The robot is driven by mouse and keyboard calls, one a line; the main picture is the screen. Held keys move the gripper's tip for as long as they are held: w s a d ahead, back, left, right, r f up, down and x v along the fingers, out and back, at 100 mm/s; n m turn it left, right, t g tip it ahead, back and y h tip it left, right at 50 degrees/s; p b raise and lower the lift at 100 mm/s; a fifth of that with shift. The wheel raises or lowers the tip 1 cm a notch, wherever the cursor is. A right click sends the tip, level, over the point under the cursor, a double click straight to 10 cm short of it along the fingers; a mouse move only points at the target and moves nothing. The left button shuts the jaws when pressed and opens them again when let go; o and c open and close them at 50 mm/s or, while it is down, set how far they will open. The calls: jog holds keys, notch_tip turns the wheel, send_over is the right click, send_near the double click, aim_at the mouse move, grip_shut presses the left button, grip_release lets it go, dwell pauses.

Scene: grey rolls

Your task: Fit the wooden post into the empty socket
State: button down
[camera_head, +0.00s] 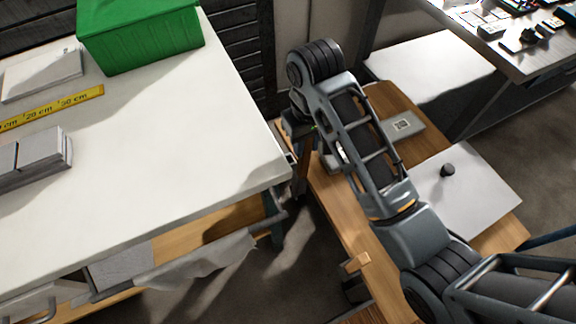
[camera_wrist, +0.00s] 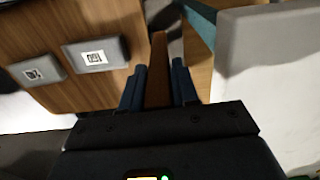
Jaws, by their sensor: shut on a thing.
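The wooden post (camera_wrist: 157,72) is a brown bar between the two dark blue fingers of my gripper (camera_wrist: 158,85) in the wrist view. My gripper is shut on it, and the post's far end sticks out beyond the fingertips. In the head view the post (camera_head: 302,172) hangs below my gripper (camera_head: 300,138), close to the right edge of the white table, partly hidden by my arm. I cannot make out an empty socket in either view. Two grey blocks with square printed marks, a nearer one (camera_wrist: 95,55) and a farther one (camera_wrist: 36,73), lie left of the post in the wrist view.
The white table (camera_head: 190,150) fills the left, with a green box (camera_head: 140,35), a yellow ruler (camera_head: 50,107) and grey blocks (camera_head: 35,160). On the wooden surface at right are a marked grey block (camera_head: 402,127) and a pale plate (camera_head: 475,190) with a black knob (camera_head: 447,170).

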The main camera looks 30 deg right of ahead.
jog(key=w+d+f+b, duration=0.1)
jog(key=w+f, duration=0.9)
jog(key=shift+w+f, duration=0.3)
jog(key=shift+w, duration=0.05)
dwell(0.4)
jog(key=shift+f+b, duration=0.35)
jog(key=shift+f, duration=0.25)
jog(key=c, duration=0.8)
grip_release()
jog(key=shift+c, duration=0.2)
